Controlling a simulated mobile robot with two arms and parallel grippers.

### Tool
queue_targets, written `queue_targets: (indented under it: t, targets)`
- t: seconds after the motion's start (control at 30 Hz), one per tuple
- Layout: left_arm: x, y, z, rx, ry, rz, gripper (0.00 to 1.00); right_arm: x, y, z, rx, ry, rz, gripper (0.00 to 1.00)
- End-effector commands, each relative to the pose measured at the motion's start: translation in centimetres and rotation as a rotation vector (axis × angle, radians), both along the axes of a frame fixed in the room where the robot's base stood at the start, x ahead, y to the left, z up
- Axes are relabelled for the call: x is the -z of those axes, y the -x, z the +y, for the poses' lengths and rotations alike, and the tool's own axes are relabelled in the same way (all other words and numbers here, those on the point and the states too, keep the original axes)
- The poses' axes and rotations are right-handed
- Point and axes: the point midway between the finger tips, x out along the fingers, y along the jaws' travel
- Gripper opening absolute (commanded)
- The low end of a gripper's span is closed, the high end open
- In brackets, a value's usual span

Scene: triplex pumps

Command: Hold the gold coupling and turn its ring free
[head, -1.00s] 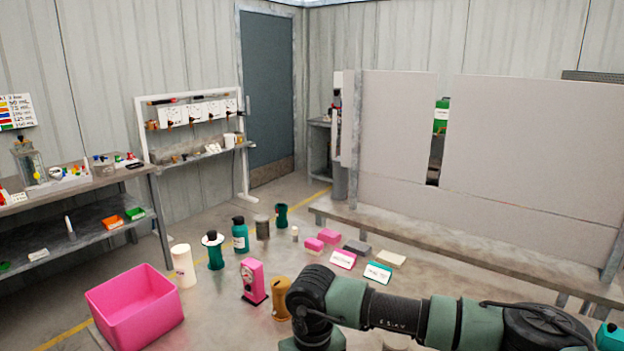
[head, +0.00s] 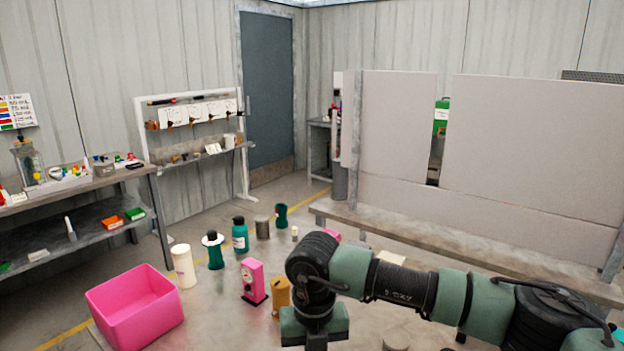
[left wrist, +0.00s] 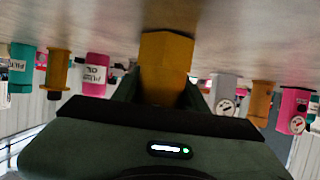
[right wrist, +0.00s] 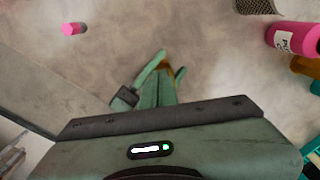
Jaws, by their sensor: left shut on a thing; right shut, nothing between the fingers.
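A gold block-like body (left wrist: 166,62), which looks like the coupling, sits between the fingers of my left gripper (left wrist: 165,88) in the left wrist view. The gripper is shut on it, and its far end is against or close to the table surface. The ring cannot be made out.
A pink gauge unit (head: 253,281) and a gold part (head: 281,297) stand close left of my right arm. Teal bottles (head: 240,236) and a white cylinder (head: 183,266) stand behind. Grey panels (head: 540,150) rise beyond.

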Motion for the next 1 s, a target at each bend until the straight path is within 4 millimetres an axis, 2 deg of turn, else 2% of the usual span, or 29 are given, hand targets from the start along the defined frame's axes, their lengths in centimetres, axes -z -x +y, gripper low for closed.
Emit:
queue_targets:
  t: [0.1, 0.27, 0.7, 1.0]
  targets:
    - [-0.2, 0.0, 0.0, 0.000, 0.003, -0.003, 0.00, -0.4, -0.1, -0.1, 0.146, -0.001, 0.001, 0.00]
    - [-0.2, 0.0, 0.0, 0.000, 0.003, -0.003, 0.00, -0.2, -0.1, -0.1, 0.246, -0.001, 0.003, 0.00]
    - [-0.2, 0.0, -0.1, 0.000, 0.003, -0.003, 0.00, 4.7, 0.0, -0.1, 0.252, -0.001, 0.004, 0.00]
    - [-0.2, 0.0, -0.1, 0.000, 0.003, -0.003, 0.00, 6.4, -0.1, -0.1, 0.250, -0.001, 0.001, 0.00]
